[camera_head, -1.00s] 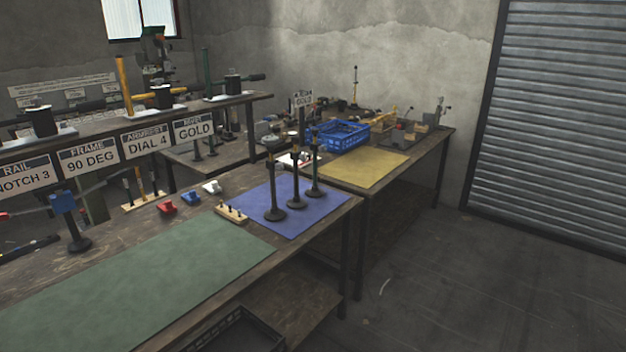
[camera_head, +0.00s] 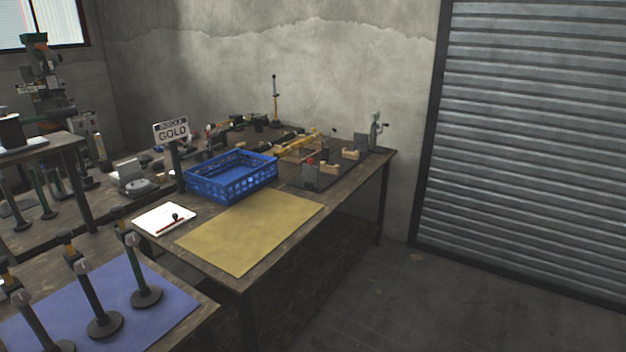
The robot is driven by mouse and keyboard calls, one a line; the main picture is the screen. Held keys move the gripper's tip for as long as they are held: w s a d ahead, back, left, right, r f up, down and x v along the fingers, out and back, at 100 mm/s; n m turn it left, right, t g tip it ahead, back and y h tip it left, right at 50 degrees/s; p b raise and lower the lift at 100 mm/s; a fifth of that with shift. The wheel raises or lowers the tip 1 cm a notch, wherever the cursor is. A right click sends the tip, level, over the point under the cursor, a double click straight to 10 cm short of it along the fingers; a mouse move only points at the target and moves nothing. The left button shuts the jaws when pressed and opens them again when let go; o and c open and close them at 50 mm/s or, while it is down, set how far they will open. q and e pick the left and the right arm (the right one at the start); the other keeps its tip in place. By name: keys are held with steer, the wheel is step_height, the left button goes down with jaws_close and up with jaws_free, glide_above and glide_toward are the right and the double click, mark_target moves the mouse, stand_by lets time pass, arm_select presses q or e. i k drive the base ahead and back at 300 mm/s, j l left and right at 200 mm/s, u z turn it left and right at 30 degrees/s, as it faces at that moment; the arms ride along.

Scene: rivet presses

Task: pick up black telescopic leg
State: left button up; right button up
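Several black telescopic legs with round bases stand upright on the blue mat (camera_head: 170,308) at the lower left. One leg (camera_head: 139,270) stands at the mat's right, another leg (camera_head: 92,296) left of it, and a further leg (camera_head: 32,322) is partly cut off by the frame's bottom edge. More dark rods with round feet (camera_head: 15,215) stand beyond, under the shelf at the left. Neither of my grippers shows in the head view.
A blue crate (camera_head: 232,178), a yellow mat (camera_head: 250,232), a white notepad (camera_head: 164,219) and a GOLD sign (camera_head: 172,131) are on the far table. Tools and a small press (camera_head: 376,130) are behind. The floor (camera_head: 400,300) at the right is clear.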

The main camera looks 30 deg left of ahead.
mark_target(104, 325)
steer(key=i+l+u, duration=0.1)
steer(key=i+u, duration=0.2)
steer(key=i, duration=0.2)
steer(key=i+l+u, duration=0.3)
steer(key=i, duration=0.2)
steer(key=i+l+u, duration=0.25)
steer(key=i, duration=0.25)
steer(key=u, duration=2.7)
